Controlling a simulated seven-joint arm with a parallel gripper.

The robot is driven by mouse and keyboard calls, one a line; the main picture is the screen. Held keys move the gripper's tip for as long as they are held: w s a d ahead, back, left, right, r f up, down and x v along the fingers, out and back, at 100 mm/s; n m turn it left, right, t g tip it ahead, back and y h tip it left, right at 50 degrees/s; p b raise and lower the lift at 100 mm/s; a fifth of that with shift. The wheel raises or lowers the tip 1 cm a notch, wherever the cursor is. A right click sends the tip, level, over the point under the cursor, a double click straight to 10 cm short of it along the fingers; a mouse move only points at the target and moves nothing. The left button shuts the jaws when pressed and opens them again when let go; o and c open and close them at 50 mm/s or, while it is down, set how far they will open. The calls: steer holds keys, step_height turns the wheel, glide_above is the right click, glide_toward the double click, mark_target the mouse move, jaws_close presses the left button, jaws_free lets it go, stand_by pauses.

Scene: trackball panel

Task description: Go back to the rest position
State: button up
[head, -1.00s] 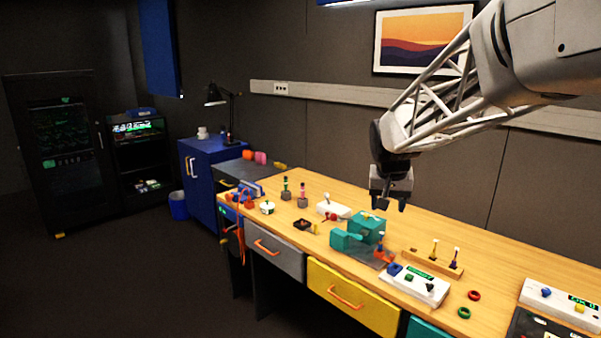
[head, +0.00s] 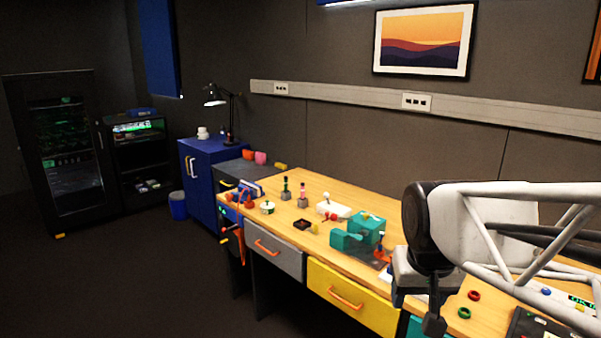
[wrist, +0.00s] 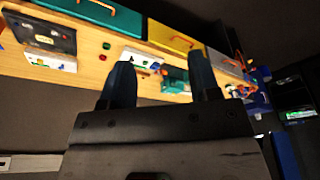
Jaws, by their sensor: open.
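My gripper (head: 432,312) hangs at the front right of the workbench in the head view, empty, with its fingers pointing down. In the wrist view its two dark fingers (wrist: 160,80) stand apart with nothing between them. A dark panel (head: 533,324) lies at the right front of the bench; a dark panel with a green display also shows in the wrist view (wrist: 45,35). My arm hides much of the right part of the bench in the head view, and the gripper covers the lower wrist view.
A yellow drawer (head: 345,288) and a grey drawer (head: 275,249) are below. Open floor lies at the left.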

steer(key=s+f, duration=0.3)
steer(key=s, duration=0.5)
steer(key=shift+s+a+f+n, duration=0.3)
steer(key=shift+f, duration=0.05)
